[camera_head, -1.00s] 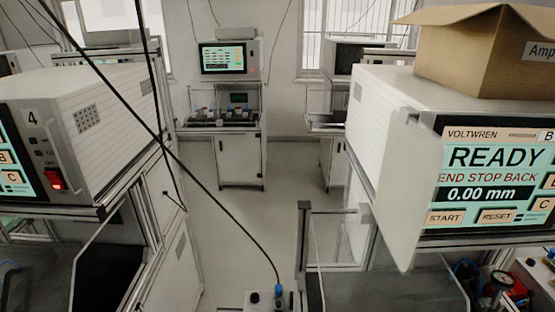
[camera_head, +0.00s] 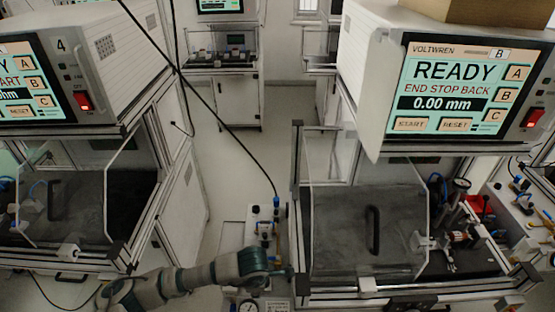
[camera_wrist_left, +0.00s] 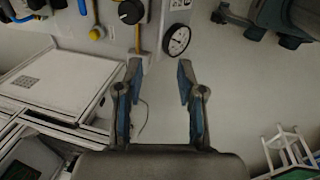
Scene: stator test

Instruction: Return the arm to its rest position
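My left arm shows at the bottom centre of the head view, but its gripper is not clearly visible there. My right gripper shows in neither view. The right test station's screen (camera_head: 458,88) reads READY, END STOP BACK and 0.00 mm. Below it is a clear guard with a black handle (camera_head: 374,230).
A second station (camera_head: 50,78) marked 4 stands at the left. A pneumatic panel with a gauge (camera_head: 249,306) stands between the stations; a gauge (camera_wrist_left: 177,40) also shows in the wrist view. A black cable (camera_head: 221,122) hangs across the aisle. Open floor (camera_head: 232,170) lies beyond.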

